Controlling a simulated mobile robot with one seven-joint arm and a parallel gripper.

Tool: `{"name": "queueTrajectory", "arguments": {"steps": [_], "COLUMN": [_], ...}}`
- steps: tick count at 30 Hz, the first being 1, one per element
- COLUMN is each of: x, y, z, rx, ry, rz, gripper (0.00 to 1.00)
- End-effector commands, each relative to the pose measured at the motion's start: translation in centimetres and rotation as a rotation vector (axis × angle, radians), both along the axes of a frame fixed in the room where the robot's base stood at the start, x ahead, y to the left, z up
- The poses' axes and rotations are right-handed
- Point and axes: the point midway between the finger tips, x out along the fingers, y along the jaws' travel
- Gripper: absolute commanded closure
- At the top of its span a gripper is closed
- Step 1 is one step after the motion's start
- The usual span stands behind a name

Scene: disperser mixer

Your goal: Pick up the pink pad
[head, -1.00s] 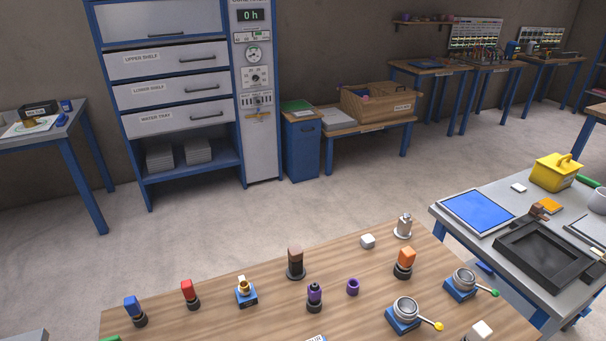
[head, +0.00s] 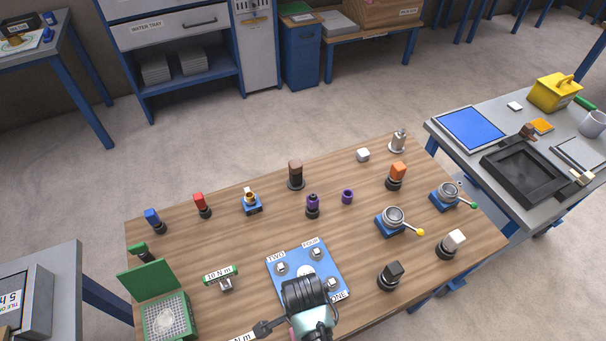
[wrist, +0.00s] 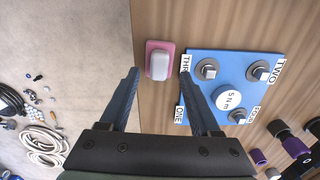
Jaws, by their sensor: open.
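The pink pad (wrist: 150,46) lies on the wooden table in the wrist view, close to the table's left edge. A white rounded block sits on it and covers most of its middle. My gripper (wrist: 159,74) is open and empty, with one fingertip to the lower left of the pad and the other to its lower right. I cannot tell how far above the table the fingertips are.
A blue board (wrist: 229,60) with bolts and number labels lies just right of the pad; it also shows in the head view (head: 290,255). Purple parts (wrist: 257,156) stand at lower right in the wrist view. A green box (head: 150,283) stands at the table's left.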

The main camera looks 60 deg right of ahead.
Motion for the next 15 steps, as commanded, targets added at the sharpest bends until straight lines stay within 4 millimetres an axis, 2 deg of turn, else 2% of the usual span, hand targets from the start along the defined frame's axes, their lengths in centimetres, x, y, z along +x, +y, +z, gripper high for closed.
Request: {"name": "queueTrajectory", "arguments": {"steps": [5, 12, 15], "x": [-0.1, 0.0, -0.1], "y": [0.1, 0.2, 0.2], "z": [-1.2, -4.3, -5.0], "rx": [0.002, 0.001, 0.0], "ry": [0.002, 0.001, 0.0], "rz": [-0.001, 0.0, 0.001], "gripper": [0.36, 0.36, 0.36]}}
